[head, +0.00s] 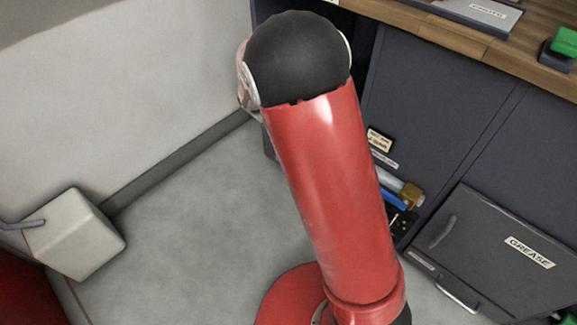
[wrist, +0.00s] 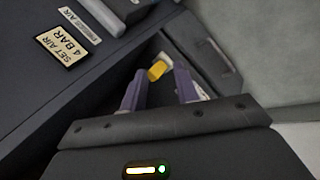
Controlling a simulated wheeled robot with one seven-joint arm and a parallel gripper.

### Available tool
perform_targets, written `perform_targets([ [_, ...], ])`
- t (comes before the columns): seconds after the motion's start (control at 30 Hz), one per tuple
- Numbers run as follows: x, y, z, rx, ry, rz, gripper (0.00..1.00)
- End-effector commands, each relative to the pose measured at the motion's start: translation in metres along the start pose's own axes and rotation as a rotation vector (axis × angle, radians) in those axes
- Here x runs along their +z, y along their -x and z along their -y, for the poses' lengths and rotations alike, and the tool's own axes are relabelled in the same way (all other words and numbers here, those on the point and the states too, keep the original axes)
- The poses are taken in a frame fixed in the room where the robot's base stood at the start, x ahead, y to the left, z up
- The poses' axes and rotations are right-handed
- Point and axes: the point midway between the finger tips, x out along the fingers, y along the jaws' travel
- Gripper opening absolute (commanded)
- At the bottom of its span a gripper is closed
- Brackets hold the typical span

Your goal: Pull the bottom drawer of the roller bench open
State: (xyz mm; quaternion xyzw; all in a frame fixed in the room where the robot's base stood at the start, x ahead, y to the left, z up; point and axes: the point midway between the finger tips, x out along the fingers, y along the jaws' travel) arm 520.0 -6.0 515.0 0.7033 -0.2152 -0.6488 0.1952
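The dark roller bench (head: 430,95) fills the right of the head view. Low on it is a grey front labelled GREASE (head: 529,252) with a dark handle (head: 442,232). Below that, at the lower edge, a silver bar handle (head: 458,295) shows, probably the bottom drawer's; it appears shut. My gripper is mostly hidden behind my red arm in the head view. In the wrist view my gripper (wrist: 160,90) has its two purple fingers apart, with a small yellow piece beyond them. A grey front with a handle (wrist: 213,55) lies right of the fingers; I see no contact.
A SET AIR 4 BAR label (wrist: 68,46) and a grey cylinder (wrist: 103,14) are close on the left in the wrist view. The wooden worktop (head: 440,32) overhangs above. A pale block (head: 75,235) stands at left. The grey floor (head: 190,225) is clear in between.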

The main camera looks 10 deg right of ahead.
Motion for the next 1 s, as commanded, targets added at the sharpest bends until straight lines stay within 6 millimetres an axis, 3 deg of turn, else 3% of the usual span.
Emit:
perform_targets([
  [0.03,-0.01,-0.018,0.018,0.062,0.03,-0.002,0.3],
  [0.3,-0.052,-0.097,0.098,0.38,0.159,-0.124,0.3],
  [0.6,-0.072,-0.171,0.184,0.647,0.346,-0.371,0.3],
  [0.8,-0.073,-0.194,0.213,0.714,0.418,-0.474,0.3],
  [1.0,-0.081,-0.208,0.211,0.726,0.431,-0.492,0.3],
])
